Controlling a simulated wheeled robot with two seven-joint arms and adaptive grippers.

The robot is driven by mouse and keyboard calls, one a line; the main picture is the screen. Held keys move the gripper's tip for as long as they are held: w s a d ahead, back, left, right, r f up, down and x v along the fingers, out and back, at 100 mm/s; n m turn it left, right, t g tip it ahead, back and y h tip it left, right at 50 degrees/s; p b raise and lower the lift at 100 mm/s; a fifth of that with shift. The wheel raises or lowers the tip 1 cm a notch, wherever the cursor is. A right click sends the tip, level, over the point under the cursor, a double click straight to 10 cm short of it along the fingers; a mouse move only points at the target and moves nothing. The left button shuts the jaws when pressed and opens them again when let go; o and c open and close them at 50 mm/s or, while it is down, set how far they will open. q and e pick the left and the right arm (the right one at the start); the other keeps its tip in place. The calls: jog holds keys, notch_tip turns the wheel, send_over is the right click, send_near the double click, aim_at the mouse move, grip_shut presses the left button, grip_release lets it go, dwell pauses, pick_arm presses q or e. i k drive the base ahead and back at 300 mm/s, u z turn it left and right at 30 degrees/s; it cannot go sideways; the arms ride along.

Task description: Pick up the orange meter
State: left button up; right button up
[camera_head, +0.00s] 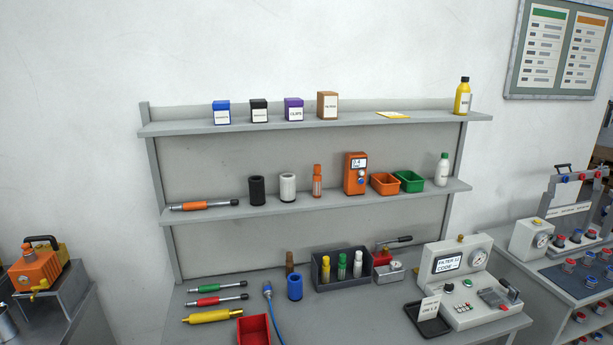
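The orange meter (355,173) stands upright on the middle shelf, right of its centre. It is a boxy orange device with a small display on its upper front and a round dial or knob below. A small orange bottle (317,181) stands to its left, and an orange open bin (384,184) sits close on its right. Neither of my grippers shows in the head view.
The middle shelf (220,210) also holds black and white cylinders, an orange-handled tool and a green bin (408,181). The upper shelf (350,119) hangs above the meter. On the bench below stand a dark bottle caddy (341,282) and a white test unit (466,280).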

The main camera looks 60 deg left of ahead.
aim_at(351, 186)
jog(key=u, duration=1.75)
jog(key=k, duration=0.55)
jog(key=z, duration=0.5)
jog(key=i, duration=1.5)
jog(key=u, duration=0.65)
